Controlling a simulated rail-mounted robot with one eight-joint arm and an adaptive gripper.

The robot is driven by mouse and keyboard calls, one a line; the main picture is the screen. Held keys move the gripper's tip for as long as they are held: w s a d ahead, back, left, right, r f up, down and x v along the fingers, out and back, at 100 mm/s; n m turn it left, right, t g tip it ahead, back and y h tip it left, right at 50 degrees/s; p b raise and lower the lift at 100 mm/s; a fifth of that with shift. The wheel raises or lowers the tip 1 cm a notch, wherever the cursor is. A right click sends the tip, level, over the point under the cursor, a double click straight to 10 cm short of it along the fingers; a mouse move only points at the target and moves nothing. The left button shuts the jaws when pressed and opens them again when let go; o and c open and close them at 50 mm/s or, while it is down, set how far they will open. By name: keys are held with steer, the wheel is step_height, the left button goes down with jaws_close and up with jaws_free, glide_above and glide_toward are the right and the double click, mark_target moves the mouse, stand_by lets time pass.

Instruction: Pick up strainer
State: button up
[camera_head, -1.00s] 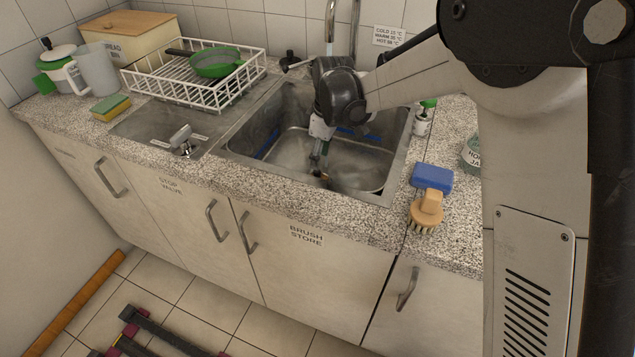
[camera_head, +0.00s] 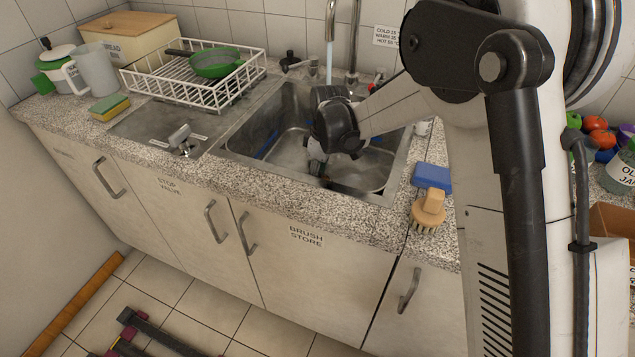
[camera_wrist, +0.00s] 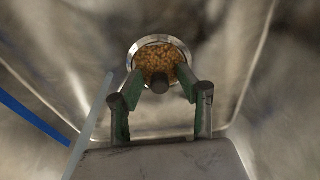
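A round metal strainer (camera_wrist: 160,40) holding orange-brown bits sits low in the sink in the wrist view. A dark knob (camera_wrist: 159,83) stands up at its middle. My gripper (camera_wrist: 160,78) is over it, its two green-lined fingers apart, one on each side of the knob. I see gaps between fingers and knob. In the head view my gripper (camera_head: 318,172) is down in the sink basin (camera_head: 285,150), and my wrist hides the strainer. A green pan- or sieve-like thing with a dark handle (camera_head: 212,63) lies in the dish rack.
A pale stream (camera_head: 329,65) falls from the tap (camera_head: 330,22) behind my wrist. A white dish rack (camera_head: 205,92) stands left of the basin. A blue sponge (camera_head: 432,177) and a wooden brush (camera_head: 428,212) lie on the right counter, near the basin rim.

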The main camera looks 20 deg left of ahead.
jaws_close()
steer(key=shift+r, duration=0.1)
